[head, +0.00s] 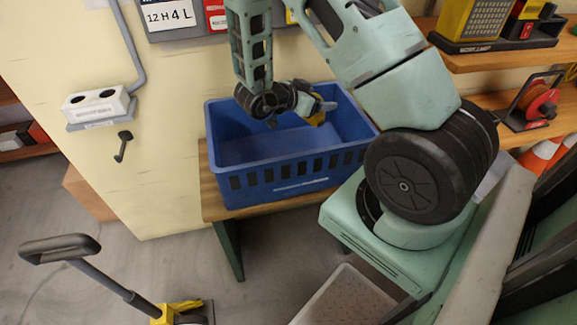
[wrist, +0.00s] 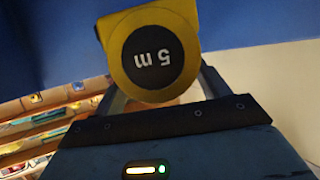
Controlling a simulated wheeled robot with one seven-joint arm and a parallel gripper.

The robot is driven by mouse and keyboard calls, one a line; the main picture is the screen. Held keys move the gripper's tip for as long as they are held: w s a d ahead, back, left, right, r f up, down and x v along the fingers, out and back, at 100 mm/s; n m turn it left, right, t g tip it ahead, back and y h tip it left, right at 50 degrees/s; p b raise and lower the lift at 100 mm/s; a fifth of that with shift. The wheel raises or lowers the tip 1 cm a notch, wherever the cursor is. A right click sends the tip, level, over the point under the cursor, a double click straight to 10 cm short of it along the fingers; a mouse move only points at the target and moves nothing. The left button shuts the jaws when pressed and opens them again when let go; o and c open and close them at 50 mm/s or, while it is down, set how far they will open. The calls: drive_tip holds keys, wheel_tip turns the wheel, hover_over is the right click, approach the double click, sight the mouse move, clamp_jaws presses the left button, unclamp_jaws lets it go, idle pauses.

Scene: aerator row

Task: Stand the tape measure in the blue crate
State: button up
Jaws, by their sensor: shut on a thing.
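The blue crate (head: 275,171) stands on a small wooden table against the wall in the head view. My gripper (head: 322,110) is at the crate's opening, toward its back right part. It is shut on the yellow tape measure (head: 317,119), which is partly hidden behind the gripper in this view. In the wrist view the tape measure (wrist: 152,52) sits between the fingers of my gripper (wrist: 158,95), with its black "5 m" face toward the camera, the text upside down. A blue crate wall (wrist: 245,22) shows behind it. I cannot tell whether the tape measure touches the crate.
The wooden table (head: 213,200) carries the crate. A wall box (head: 98,104) and hook are at left. A yellow-footed tool with a black handle (head: 60,247) stands on the floor at front left. Shelves (head: 500,58) with a red reel (head: 541,101) are at right.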

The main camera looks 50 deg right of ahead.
wheel_tip(320, 180, down, 10)
drive_tip(key=shift+f+b, duration=0.1)
drive_tip(key=shift+b, duration=0.95)
drive_tip(key=o, duration=1.2)
drive_tip(key=shift+f, duration=0.1)
drive_tip(key=shift+r, duration=0.2)
drive_tip(key=p+v, duration=0.1)
drive_tip(key=v, duration=1.1)
drive_tip(key=shift+f+p, duration=0.15)
drive_tip(key=shift+p, duration=0.2)
